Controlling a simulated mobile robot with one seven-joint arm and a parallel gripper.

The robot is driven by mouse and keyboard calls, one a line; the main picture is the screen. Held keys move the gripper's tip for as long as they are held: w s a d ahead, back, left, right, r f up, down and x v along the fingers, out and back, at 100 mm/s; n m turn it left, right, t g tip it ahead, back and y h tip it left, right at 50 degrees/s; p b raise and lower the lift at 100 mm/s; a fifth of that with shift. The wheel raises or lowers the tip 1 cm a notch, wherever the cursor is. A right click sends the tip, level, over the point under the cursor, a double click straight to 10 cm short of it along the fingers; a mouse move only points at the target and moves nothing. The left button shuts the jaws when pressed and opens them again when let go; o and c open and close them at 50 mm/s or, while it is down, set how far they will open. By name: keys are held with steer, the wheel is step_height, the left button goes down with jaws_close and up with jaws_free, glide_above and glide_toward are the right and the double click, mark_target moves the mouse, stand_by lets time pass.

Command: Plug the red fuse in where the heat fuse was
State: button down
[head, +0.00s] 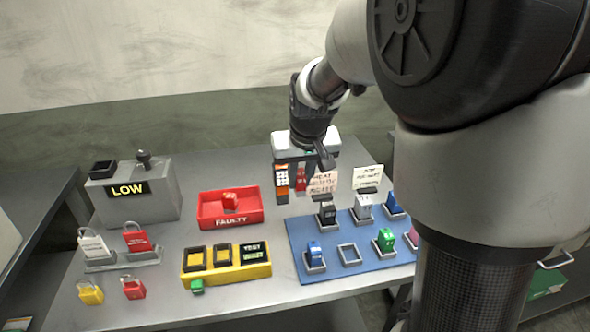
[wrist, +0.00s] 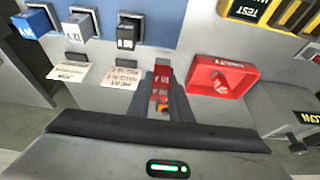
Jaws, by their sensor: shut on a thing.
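My gripper (head: 299,185) is shut on the red fuse (wrist: 162,78), held between its two dark fingers above the table. In the head view the red fuse (head: 300,179) shows partly between the fingers, behind the blue board (head: 294,236). The board has one visible empty square socket (head: 348,254) in its front row, between a blue fuse (head: 314,254) and a green fuse (head: 384,240). A black fuse (head: 326,213), a grey fuse (head: 363,207) and another blue fuse (head: 393,203) stand in the back row. A card reading HEAT (head: 322,184) is behind the black fuse.
The red FAULTY tray (head: 213,223) holds a red piece (head: 230,201). A yellow test box (head: 226,272) stands in front of it, with a green piece (head: 198,287) alongside. Several padlocks and a grey LOW machine (head: 140,203) are at left. My arm hides the board's right end.

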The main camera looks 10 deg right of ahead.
steer(key=s, duration=1.3)
steer(key=w+f+p, duration=0.3)
steer(key=w+p, duration=0.2)
steer(key=p, duration=0.7)
steer(key=shift+w+f, duration=0.15)
steer(key=shift+w, duration=0.05)
